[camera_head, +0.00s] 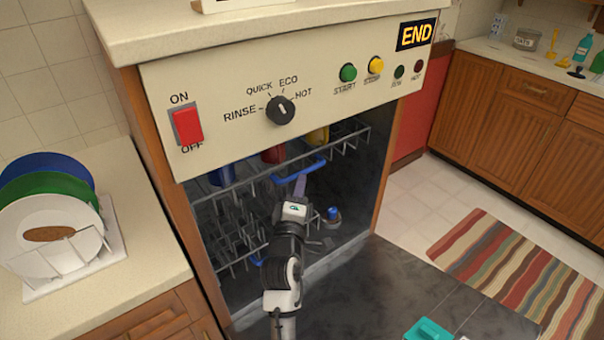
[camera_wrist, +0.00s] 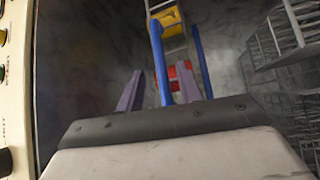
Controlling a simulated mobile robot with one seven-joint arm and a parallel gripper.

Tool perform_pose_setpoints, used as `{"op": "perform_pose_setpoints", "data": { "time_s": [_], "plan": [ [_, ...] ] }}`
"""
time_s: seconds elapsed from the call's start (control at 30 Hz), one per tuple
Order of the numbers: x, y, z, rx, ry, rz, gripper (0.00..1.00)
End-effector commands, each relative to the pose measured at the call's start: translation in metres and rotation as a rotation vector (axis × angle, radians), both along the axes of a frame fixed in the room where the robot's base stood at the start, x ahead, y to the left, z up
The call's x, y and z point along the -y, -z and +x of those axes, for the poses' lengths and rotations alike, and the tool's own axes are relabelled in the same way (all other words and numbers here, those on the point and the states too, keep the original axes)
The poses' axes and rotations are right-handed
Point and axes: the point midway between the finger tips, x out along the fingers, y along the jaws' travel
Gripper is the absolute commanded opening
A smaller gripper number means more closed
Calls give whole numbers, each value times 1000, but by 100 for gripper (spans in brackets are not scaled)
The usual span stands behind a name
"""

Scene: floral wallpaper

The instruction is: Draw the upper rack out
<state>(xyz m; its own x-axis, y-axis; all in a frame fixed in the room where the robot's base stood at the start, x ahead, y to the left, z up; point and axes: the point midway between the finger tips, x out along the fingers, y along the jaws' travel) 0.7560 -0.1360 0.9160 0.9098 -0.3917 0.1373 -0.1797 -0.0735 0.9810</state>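The upper rack (camera_head: 225,184) is inside the dishwasher, below the control panel. Its blue handle (camera_head: 300,171) faces out at the front, and the handle also shows in the wrist view (camera_wrist: 160,65). My gripper (camera_head: 299,186) reaches into the opening, with its fingertips right at the handle. In the wrist view, my gripper (camera_wrist: 159,90) has its two purple-grey fingers apart, with a blue bar of the handle between them. I see no clear contact. A red item (camera_head: 273,154) and a yellow item (camera_head: 318,136) sit in the upper rack, partly hidden by the panel.
A lower rack (camera_head: 235,245) with a blue handle (camera_head: 257,262) lies below my arm. A blue-capped part (camera_head: 333,213) is right of my gripper. A plate rack (camera_head: 75,270) stands on the left counter.

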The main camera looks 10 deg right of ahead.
Motion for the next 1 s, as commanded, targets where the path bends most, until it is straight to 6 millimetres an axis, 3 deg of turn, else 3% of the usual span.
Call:
{"op": "perform_pose_setpoints", "data": {
  "time_s": [0.2,0.6,0.9,1.0],
  "plan": [
    [12,-5,27,1,0,0,36],
    [15,-5,35,0,-1,0,36],
    [15,-5,35,0,-1,0,0],
    [15,-5,35,0,-1,0,0]
  ]
}}
